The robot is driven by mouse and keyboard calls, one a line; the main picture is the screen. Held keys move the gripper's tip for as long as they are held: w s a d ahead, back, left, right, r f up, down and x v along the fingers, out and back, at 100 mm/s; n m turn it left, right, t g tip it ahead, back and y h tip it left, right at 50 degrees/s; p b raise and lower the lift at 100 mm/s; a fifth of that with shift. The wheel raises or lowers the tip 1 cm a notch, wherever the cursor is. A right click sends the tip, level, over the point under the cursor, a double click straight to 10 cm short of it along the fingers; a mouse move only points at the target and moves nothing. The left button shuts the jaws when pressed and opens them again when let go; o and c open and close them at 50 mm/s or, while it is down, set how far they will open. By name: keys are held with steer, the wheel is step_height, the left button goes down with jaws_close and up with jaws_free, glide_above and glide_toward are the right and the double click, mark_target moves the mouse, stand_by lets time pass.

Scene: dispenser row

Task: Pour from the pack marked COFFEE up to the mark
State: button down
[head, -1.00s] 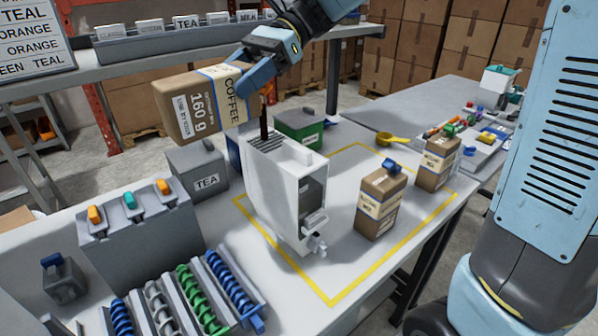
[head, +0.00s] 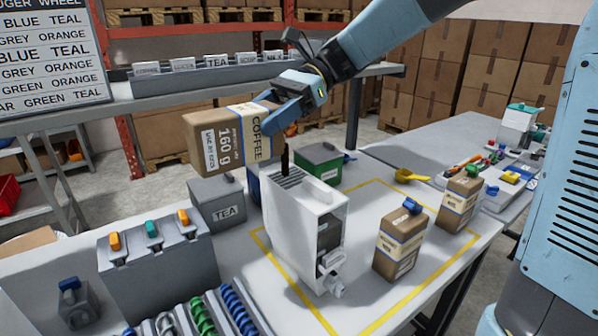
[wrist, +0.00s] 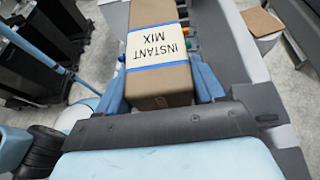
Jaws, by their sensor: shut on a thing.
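The brown pack marked COFFEE (head: 228,140) lies tipped on its side above the white dispenser (head: 296,215). My gripper (head: 283,112) is shut on it. A dark stream (head: 285,158) falls from the pack's right end to the slatted top of the dispenser. The dispenser has a dark window (head: 330,232) and a spout at its front; I cannot make out a fill mark or level. In the wrist view the held pack (wrist: 160,62) sits between both fingers, and its other label reads INSTANT MIX.
A grey TEA box (head: 218,205) and a green box (head: 320,166) stand close by. A yellow scoop (head: 411,175) lies behind. Coloured augers (head: 205,315) lie at the front left.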

steer(key=shift+w+d+f+g+y, duration=0.2)
steer(key=shift+g+y, duration=0.1)
steer(key=shift+g, duration=0.1)
stand_by(1.5)
steer(key=shift+w+d+g+y, duration=0.25)
steer(key=shift+g+y, duration=0.15)
steer(key=shift+y, duration=0.2)
stand_by(2.4)
steer(key=shift+s+r, duration=0.1)
steer(key=shift+s, duration=0.05)
